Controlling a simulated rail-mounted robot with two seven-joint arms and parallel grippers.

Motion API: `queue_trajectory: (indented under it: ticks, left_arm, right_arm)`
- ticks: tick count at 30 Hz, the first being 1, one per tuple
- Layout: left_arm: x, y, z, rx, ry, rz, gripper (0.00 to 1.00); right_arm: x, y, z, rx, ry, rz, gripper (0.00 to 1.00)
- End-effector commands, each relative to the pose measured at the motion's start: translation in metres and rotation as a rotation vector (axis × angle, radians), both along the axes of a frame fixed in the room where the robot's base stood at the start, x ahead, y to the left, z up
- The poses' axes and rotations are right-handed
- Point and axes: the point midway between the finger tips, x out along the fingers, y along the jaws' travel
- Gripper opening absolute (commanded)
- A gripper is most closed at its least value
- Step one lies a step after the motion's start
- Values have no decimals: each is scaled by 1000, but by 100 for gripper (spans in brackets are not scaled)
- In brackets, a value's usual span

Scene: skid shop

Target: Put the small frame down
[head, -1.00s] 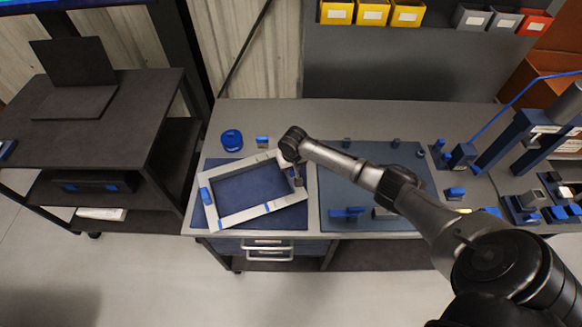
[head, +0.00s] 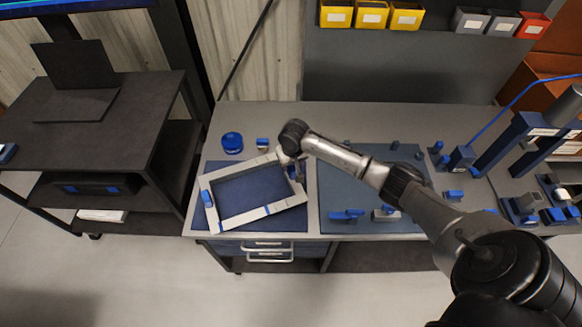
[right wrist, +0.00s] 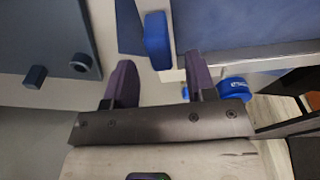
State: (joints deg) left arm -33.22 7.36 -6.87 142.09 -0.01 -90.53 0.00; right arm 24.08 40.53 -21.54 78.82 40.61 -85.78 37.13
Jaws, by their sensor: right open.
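The small frame (head: 233,217), a pale grey rectangle with blue pieces on its sides, lies turned at an angle over a blue mat (head: 206,223) on the left of the bench. It looks flat; any small gap beneath it cannot be told. My right gripper (head: 297,178) is at the frame's right side, near its upper right corner. In the right wrist view my gripper (right wrist: 160,78) has its purple fingers apart. A bar of the frame (right wrist: 265,51) and a blue block (right wrist: 157,40) are just beyond the fingertips. My left gripper is out of view.
A second, grey-blue mat (head: 335,220) with small blue parts lies right of the frame. A round blue object (head: 232,142) and a small blue-and-grey block (head: 262,144) stand behind the frame. Blue fixtures (head: 510,140) crowd the bench's right end.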

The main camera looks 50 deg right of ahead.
Motion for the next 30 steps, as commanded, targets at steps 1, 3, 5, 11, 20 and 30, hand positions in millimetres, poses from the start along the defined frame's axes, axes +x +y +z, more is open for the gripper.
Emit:
queue_trajectory:
  ticks: [1, 3, 5, 11, 20, 30]
  left_arm:
    - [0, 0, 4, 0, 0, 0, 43]
    - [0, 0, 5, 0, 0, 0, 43]
    - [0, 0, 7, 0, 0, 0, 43]
    - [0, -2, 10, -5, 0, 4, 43]
    - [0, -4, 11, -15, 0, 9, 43]
    - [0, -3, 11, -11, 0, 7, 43]
  right_arm:
    - [-1, 0, 12, -2, -1, 2, 51]
    - [-2, 1, 24, -2, -2, 0, 51]
    - [-3, 1, 34, -1, -3, 0, 51]
    - [-6, 3, 59, 0, 0, 0, 51]
    - [-10, 8, 67, 0, 2, 11, 51]
    - [-108, 142, -9, 14, -33, 406, 51]
